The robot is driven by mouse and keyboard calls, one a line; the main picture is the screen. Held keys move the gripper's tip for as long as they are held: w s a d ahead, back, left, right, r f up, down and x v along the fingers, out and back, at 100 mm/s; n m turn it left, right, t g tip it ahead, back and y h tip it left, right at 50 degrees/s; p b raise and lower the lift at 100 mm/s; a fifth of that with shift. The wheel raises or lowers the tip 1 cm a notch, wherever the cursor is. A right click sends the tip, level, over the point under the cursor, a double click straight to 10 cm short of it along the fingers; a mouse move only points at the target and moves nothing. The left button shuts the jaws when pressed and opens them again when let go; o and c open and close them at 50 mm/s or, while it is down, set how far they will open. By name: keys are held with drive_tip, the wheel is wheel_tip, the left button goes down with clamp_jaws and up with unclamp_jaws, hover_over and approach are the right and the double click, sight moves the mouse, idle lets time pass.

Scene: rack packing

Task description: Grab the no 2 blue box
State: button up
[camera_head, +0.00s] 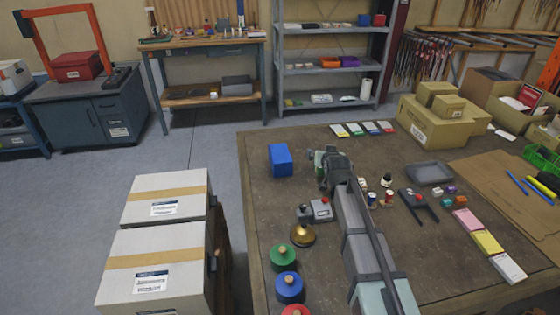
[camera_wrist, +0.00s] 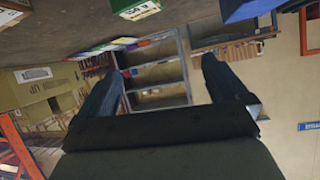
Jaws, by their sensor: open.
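A blue box (camera_head: 280,160) stands on the near worktable, close to its left edge. No number can be read on it. My gripper (camera_head: 322,165) is just to the right of this box in the head view, apart from it. In the wrist view, which looks upside down, the two dark fingers of my gripper (camera_wrist: 163,65) are spread with nothing between them. A blue box (camera_wrist: 250,8) shows at the top right edge of that view, cut off by the frame. Another small blue box (camera_head: 379,20) sits on the back shelf.
A green and white item (camera_wrist: 135,8) is at the wrist view's top edge. On the worktable (camera_head: 350,145) are a brass bell-like object (camera_head: 303,235), green (camera_head: 283,257) and blue (camera_head: 289,287) round pieces, and a grey tray (camera_head: 430,173). Cartons (camera_head: 435,125) stand at the back right.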

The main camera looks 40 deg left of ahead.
drive_tip(key=s+a+n+g, duration=0.2)
drive_tip(key=s+a+n, duration=0.1)
drive_tip(key=s+a, duration=0.7)
approach(280, 153)
drive_tip(key=shift+y, duration=0.4)
drive_tip(key=x, duration=0.4)
drive_tip(key=shift+w+f, duration=0.2)
drive_tip(key=shift+f, duration=0.15)
drive_tip(key=shift+x, duration=2.9)
drive_tip(key=shift+d, duration=0.1)
drive_tip(key=shift+c, duration=0.3)
drive_tip(key=c, duration=1)
